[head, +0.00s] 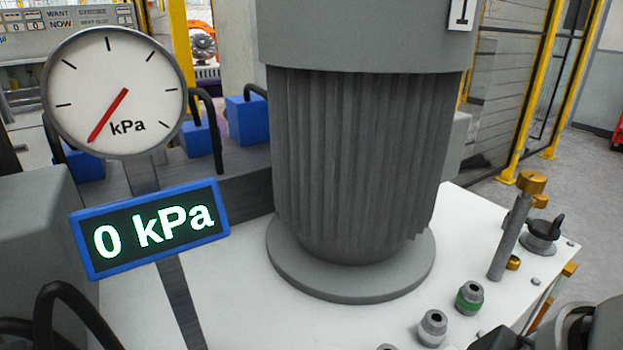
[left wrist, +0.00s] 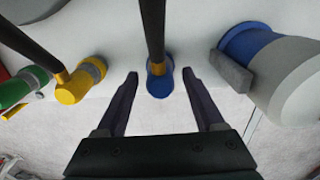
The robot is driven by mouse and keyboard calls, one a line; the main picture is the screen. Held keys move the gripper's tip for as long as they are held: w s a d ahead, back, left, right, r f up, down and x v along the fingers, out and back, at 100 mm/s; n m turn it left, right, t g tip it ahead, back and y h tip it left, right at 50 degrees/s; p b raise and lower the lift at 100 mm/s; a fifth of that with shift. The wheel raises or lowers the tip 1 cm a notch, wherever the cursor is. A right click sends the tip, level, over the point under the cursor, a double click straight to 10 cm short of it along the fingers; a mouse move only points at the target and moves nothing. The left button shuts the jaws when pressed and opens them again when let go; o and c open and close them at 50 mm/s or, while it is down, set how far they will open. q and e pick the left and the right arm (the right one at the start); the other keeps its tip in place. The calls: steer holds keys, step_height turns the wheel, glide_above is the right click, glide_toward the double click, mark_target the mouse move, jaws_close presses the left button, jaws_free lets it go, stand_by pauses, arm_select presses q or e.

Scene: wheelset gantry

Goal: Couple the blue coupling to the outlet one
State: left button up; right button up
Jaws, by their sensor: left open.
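The blue coupling (left wrist: 159,83) hangs on a black hose in the middle of the left wrist view. My left gripper (left wrist: 160,74) is open, with one finger on each side of the blue coupling and a visible gap at both sides. In the head view, a socket with a green ring (head: 469,298) and a plain grey socket (head: 432,328) stand on the white top at the lower right. I cannot tell which socket is the outlet one. The left gripper and the blue coupling are not seen in the head view. My right gripper is not in view.
A yellow coupling (left wrist: 80,82) and a green coupling (left wrist: 22,88) are left of the blue one. A blue-and-grey cylinder (left wrist: 290,75) is close on the right. A large ribbed grey body (head: 360,160) fills the head view's middle. The dial (head: 115,80) and display (head: 150,229) show 0 kPa.

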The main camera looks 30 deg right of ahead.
arm_select(q)
jaws_close()
stand_by(0.5)
stand_by(0.8)
steer(key=shift+r, duration=0.1)
steer(key=shift+r+p, duration=2.85)
steer(key=shift+r, duration=0.1)
steer(key=shift+w, duration=0.1)
